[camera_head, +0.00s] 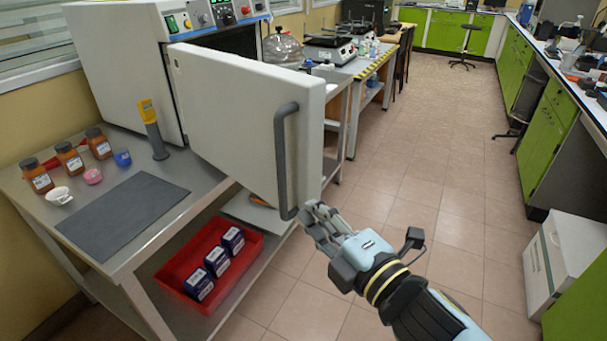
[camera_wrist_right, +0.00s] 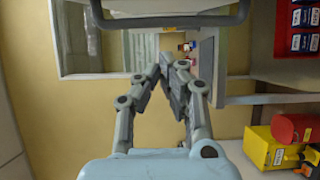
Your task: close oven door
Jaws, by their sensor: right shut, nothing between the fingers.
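The oven (camera_head: 130,70) is a white box standing on a grey metal table at the left in the head view. Its white door (camera_head: 235,115) stands wide open, swung out over the table's right edge, with the dark chamber partly showing behind it. A long grey vertical handle (camera_head: 282,160) is on the door's outer face near its free edge. My right gripper (camera_head: 312,214) is shut and empty, close to the lower end of the handle; I cannot tell if they touch. In the right wrist view the gripper (camera_wrist_right: 163,75) points toward a grey bar near the top. My left gripper is not in view.
Amber bottles (camera_head: 70,158), small cups, a yellow-topped device (camera_head: 152,130) and a dark mat (camera_head: 122,215) are on the table. A red tray (camera_head: 208,265) with dark blue boxes sits on the lower shelf. The tiled floor (camera_head: 400,170) to the right is clear.

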